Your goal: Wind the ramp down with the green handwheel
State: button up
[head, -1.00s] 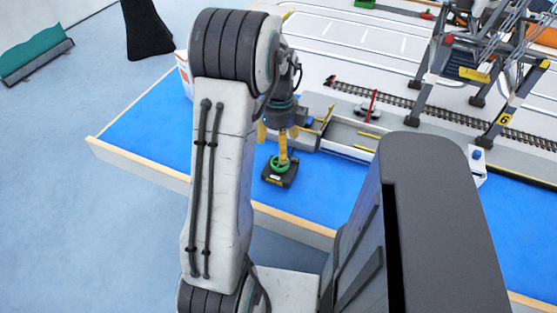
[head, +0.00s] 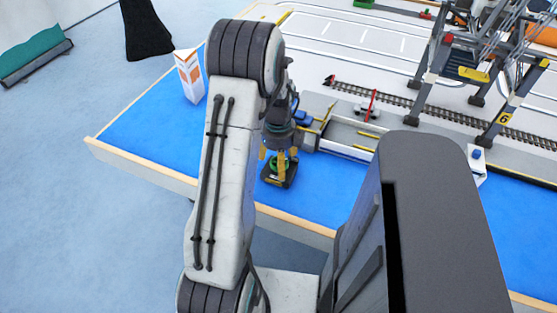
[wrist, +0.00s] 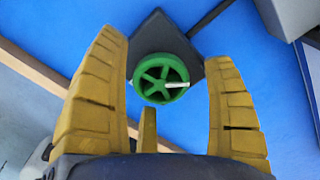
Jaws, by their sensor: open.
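The green handwheel (wrist: 161,79) sits on a dark square base (wrist: 178,38) in the wrist view, with a pale pin on its right side. In the head view the handwheel (head: 278,164) is partly hidden by a finger, on its dark base (head: 281,181) near the table's front edge. My gripper (wrist: 166,48) is open, its yellow fingers apart to the left and right of the wheel in the wrist view. My gripper (head: 274,160) is right above the wheel in the head view; contact cannot be told. A yellow-edged piece (head: 325,121), perhaps the ramp, is right of my gripper.
A blue car (head: 303,119) is close to my wrist. A long grey-and-white bay (head: 350,140) with yellow strips lies to the right. Rails (head: 400,102) and a gantry crane (head: 430,78) stand behind. An orange-and-white carton (head: 189,76) stands at left. Blue table surface (head: 145,135) is clear at left.

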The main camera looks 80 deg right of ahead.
jog(key=shift+c, duration=0.2)
jog(key=shift+r, duration=0.1)
jog(key=c, duration=1.1)
